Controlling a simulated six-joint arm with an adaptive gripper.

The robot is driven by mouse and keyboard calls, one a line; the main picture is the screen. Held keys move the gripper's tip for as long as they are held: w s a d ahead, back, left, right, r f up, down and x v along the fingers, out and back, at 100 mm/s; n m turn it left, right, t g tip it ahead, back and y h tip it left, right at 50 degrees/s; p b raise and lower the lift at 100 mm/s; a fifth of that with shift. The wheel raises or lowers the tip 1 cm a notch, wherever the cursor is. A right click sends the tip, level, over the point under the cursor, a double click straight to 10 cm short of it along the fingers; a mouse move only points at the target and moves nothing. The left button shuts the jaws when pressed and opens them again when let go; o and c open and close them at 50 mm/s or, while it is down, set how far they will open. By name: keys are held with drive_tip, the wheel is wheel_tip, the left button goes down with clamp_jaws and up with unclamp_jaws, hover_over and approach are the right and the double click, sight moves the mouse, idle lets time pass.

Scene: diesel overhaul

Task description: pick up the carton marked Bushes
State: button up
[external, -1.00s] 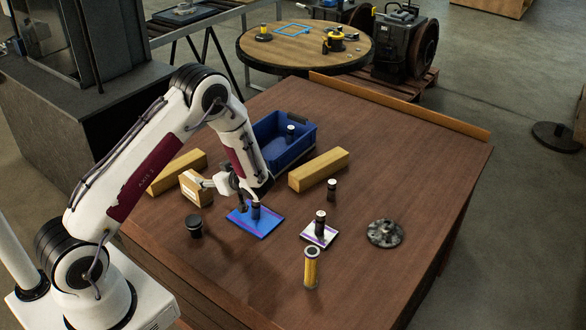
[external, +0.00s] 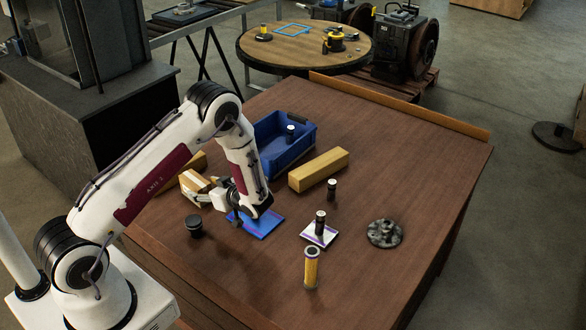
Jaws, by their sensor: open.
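A tan cardboard carton (external: 193,180) sits on the brown table (external: 330,120), left of the blue bin. Its marking is too small to read from here. My gripper (external: 193,193) reaches left from the wrist, low over the table. Its light grey fingers are open and lie close against the near side of the carton in the picture. I cannot tell whether they touch it or straddle it. Part of the carton's lower near side is hidden by the gripper.
A wooden block (external: 319,170) and a blue bin (external: 285,150) stand beyond my wrist. A blue booklet (external: 262,224) lies under it. A black cap (external: 193,226) stands near the gripper. A yellow cylinder (external: 311,268) and a dark disc (external: 385,233) stand to the right.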

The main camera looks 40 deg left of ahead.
drive_tip(key=shift+x, duration=0.9)
drive_tip(key=shift+f+x, duration=0.25)
drive_tip(key=shift+x, duration=2.3)
drive_tip(key=shift+d, duration=0.1)
drive_tip(key=c, duration=1.4)
